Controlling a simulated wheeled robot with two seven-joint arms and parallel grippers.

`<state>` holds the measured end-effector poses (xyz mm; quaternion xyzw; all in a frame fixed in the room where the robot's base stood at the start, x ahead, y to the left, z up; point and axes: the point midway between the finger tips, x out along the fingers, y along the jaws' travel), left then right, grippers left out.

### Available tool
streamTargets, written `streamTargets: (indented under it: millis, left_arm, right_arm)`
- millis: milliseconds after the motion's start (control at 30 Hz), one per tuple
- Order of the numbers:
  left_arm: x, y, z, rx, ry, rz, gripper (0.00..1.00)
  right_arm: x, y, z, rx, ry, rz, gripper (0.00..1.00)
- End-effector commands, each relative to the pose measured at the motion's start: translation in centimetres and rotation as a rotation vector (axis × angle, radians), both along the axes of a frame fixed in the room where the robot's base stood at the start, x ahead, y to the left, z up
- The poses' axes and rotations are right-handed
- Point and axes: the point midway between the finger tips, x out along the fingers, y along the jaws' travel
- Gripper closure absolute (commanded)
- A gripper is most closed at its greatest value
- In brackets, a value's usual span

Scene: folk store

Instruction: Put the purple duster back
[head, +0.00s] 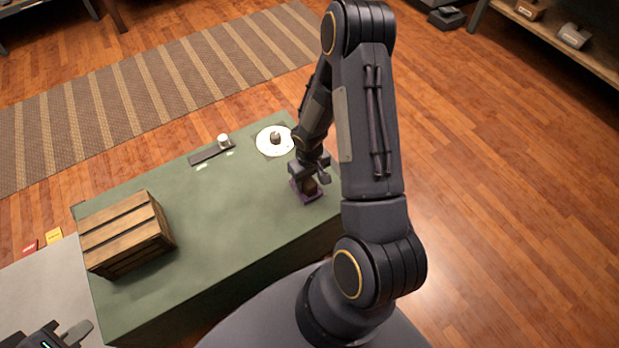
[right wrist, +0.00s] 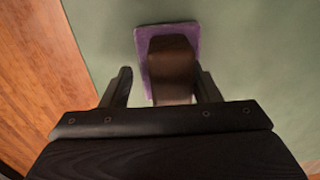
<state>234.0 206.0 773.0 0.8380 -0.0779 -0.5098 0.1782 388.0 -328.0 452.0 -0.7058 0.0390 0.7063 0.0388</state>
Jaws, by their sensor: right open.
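The purple duster (head: 311,188) lies on the green table (head: 225,215) near its right front edge. It has a flat purple pad and a dark brown block-shaped handle, and it also shows in the right wrist view (right wrist: 167,29). My right gripper (head: 310,173) is over it. In the right wrist view my right gripper (right wrist: 163,76) is open, with the near end of the handle between its fingers. The right finger is close to the handle, and a gap shows on the left side. My left gripper (head: 62,334) is at the bottom left corner, partly cut off, away from the duster.
A wooden crate (head: 124,238) stands at the table's left. A dark strip (head: 205,154) with a small white piece (head: 223,140) lies at the back. A white disc (head: 265,147) with a small grey object is behind the duster. The table's middle is clear.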

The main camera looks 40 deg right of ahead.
Motion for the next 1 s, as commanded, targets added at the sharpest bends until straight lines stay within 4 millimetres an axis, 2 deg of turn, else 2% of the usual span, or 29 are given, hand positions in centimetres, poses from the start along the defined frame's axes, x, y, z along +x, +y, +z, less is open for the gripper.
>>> streamTargets:
  millis: [400, 500, 767, 867, 1000]
  left_arm:
    - [0.0, 0.0, 2.5, 0.000, 0.000, 0.000, 1.00]
    - [0.0, 0.0, 2.9, 0.000, 0.000, 0.000, 1.00]
    - [0.0, 0.0, 3.3, 0.000, 0.000, 0.000, 1.00]
    - [0.0, 0.0, 3.3, 0.000, 0.000, 0.000, 1.00]
    - [0.0, 0.0, 3.3, 0.000, 0.000, 0.000, 1.00]
  right_arm:
    - [0.1, -0.1, 8.5, -0.002, -0.005, -0.001, 0.44]
    - [0.1, 0.0, 10.1, 0.000, -0.004, -0.001, 0.44]
    - [0.0, 0.1, 12.9, 0.003, -0.012, -0.007, 0.44]
    - [-0.2, 0.6, 15.8, 0.016, -0.049, -0.024, 0.44]
    - [-1.9, 2.2, 22.3, 0.062, -0.142, -0.063, 0.44]
